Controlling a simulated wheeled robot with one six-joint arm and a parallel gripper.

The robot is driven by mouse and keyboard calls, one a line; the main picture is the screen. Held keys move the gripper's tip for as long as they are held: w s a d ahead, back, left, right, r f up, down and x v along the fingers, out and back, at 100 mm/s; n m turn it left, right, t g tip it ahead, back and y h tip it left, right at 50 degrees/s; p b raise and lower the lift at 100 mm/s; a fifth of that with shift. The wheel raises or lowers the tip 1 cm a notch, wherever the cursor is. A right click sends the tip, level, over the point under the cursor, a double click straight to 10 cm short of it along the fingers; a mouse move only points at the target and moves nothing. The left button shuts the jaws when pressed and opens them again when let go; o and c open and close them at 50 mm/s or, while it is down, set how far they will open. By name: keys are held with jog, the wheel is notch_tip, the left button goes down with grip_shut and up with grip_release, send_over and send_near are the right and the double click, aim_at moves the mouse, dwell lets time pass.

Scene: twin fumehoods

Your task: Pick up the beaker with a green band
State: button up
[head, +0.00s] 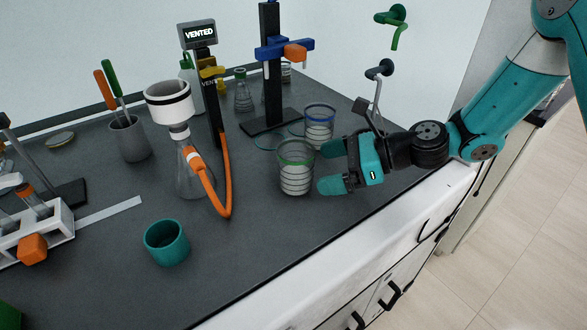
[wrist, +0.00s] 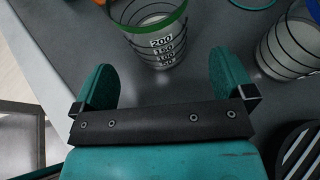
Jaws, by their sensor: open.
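The beaker with a green band (head: 295,173) stands upright on the dark bench near its front edge. It is clear with dark graduation rings and a green band at the rim. In the wrist view the green-banded beaker (wrist: 155,35) stands just ahead of my gripper, between the lines of the two fingers. My gripper (head: 328,166) is open, at the beaker's right side, with its teal fingers pointing left towards it. The fingers (wrist: 162,72) hold nothing. I cannot tell whether a fingertip touches the glass.
A blue-banded beaker (head: 319,125) stands close behind, near my gripper. A filter flask (head: 190,170) with an orange hose (head: 222,200) is to the left. A teal cup (head: 167,243) stands at front left. A stand (head: 270,75) and bench taps (head: 379,72) are behind.

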aim_at(305, 175)
jog(key=x, duration=0.5)
jog(key=shift+s+a+f+p, duration=0.2)
jog(key=shift+f+p, duration=0.15)
jog(key=shift+f, duration=0.1)
jog(key=shift+c, duration=0.2)
jog(key=c, duration=1.1)
